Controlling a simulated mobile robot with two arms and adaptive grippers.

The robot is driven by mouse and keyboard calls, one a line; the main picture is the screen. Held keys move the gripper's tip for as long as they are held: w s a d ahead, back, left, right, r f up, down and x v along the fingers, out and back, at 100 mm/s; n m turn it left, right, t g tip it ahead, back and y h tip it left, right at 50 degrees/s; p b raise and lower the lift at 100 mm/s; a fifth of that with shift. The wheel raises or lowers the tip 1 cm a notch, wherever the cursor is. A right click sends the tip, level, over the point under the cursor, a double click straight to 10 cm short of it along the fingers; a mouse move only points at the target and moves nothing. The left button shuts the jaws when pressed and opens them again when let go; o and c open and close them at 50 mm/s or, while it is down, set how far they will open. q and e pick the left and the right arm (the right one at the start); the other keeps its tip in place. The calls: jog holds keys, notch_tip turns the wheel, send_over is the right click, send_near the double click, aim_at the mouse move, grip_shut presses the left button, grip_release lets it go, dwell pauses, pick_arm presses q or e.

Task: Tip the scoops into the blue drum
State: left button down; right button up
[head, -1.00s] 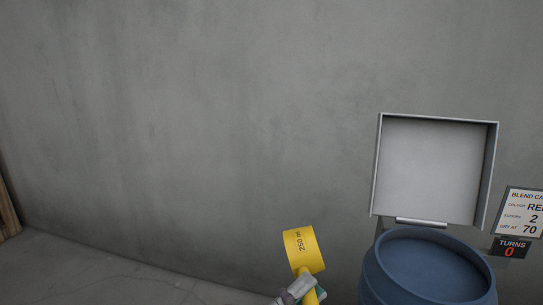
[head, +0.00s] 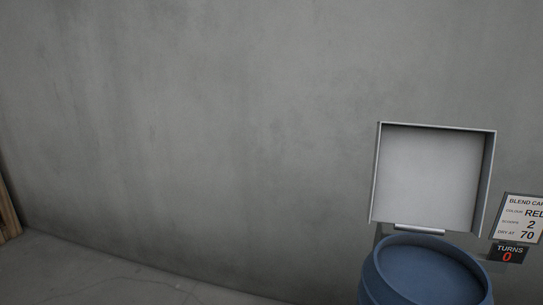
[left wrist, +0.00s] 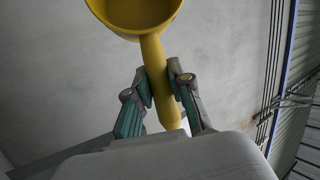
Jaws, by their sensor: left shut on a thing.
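The blue drum (head: 425,275) stands at the lower right of the head view. In the left wrist view my left gripper (left wrist: 160,84) is shut on the handle of a yellow scoop (left wrist: 152,55). The scoop's cup is at the top edge of that view and partly cut off; its contents cannot be seen. Neither the scoop nor my left gripper shows in the head view now. My right gripper is in neither view.
A blend card (head: 520,218) to the right of the drum reads RED, scoops 2, dry at 70. Below it a turns counter (head: 507,254) shows 0. A grey wall (head: 200,120) fills the background, with bare floor (head: 100,275) at lower left.

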pick_arm(q)
jog(key=s+a+r+p, duration=0.1)
jog(key=s+r+p, duration=0.2)
jog(key=s+r, duration=0.2)
jog(key=shift+s+a+r, duration=0.4)
jog(key=shift+r, duration=1.05)
jog(key=m+g+y+p, duration=0.1)
jog(key=m+g+p, duration=0.1)
jog(key=g+p, duration=0.4)
jog(key=r+m+g+y+p, duration=0.1)
jog(key=m+g+p, duration=0.2)
jog(key=g+p, duration=0.3)
jog(key=r+m+g+y+p, duration=0.1)
jog(key=m+g+p, duration=0.2)
jog(key=g+p, duration=0.3)
jog(key=shift+g+p, duration=0.4)
jog(key=shift+p, duration=2.25)
